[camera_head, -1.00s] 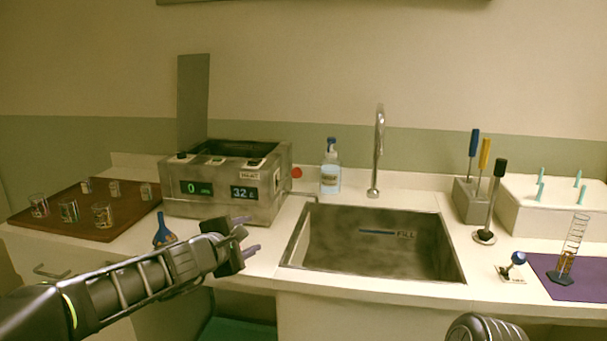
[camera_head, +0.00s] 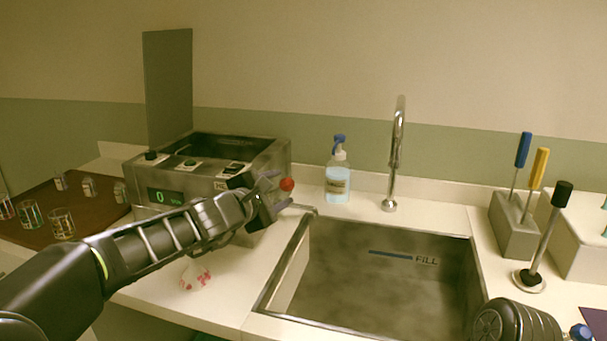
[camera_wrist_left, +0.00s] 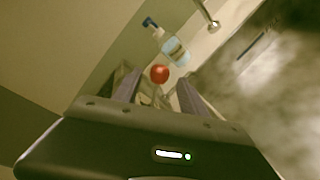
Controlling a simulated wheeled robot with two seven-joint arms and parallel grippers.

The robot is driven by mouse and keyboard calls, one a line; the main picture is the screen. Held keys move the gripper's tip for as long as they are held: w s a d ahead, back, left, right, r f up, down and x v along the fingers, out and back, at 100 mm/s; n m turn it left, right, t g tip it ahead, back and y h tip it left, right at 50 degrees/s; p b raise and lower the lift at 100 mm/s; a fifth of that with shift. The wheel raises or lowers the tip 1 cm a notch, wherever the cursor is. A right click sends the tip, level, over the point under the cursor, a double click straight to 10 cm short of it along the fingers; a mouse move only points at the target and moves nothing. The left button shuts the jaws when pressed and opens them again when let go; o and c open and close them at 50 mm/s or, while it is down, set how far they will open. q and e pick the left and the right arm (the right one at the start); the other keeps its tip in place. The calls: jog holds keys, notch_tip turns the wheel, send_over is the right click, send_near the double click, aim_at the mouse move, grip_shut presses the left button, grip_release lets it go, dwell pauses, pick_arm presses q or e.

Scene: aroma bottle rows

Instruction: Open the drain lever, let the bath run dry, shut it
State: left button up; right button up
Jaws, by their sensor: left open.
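The metal bath (camera_head: 215,190) stands on the counter left of the sink, with a lit display on its front. A red ball knob (camera_head: 287,184), which looks like the drain lever's end, is at its right side. A thin spout (camera_head: 303,208) points toward the sink. My left gripper (camera_head: 274,192) is open at the bath's right front corner, close to the knob. In the left wrist view the red knob (camera_wrist_left: 160,73) appears between the two fingertips; I cannot tell if they touch it. The arm and gripper hide part of the bath's front.
The sink (camera_head: 380,285) is right of the bath, with a tap (camera_head: 395,160) and soap bottle (camera_head: 338,178) behind. A small white-and-red object (camera_head: 195,277) is below my left arm. Several glasses stand on a brown board (camera_head: 95,205) at left. A tool block (camera_head: 515,225) is at right.

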pick_arm(q)
jog(key=shift+w, duration=0.1)
dwell(0.3)
jog(key=p+x, duration=0.3)
jog(key=x, duration=0.4)
jog(key=shift+w+d, duration=0.2)
jog(key=shift+w, duration=0.1)
jog(key=shift+c, duration=0.2)
grip_shut()
dwell(1.0)
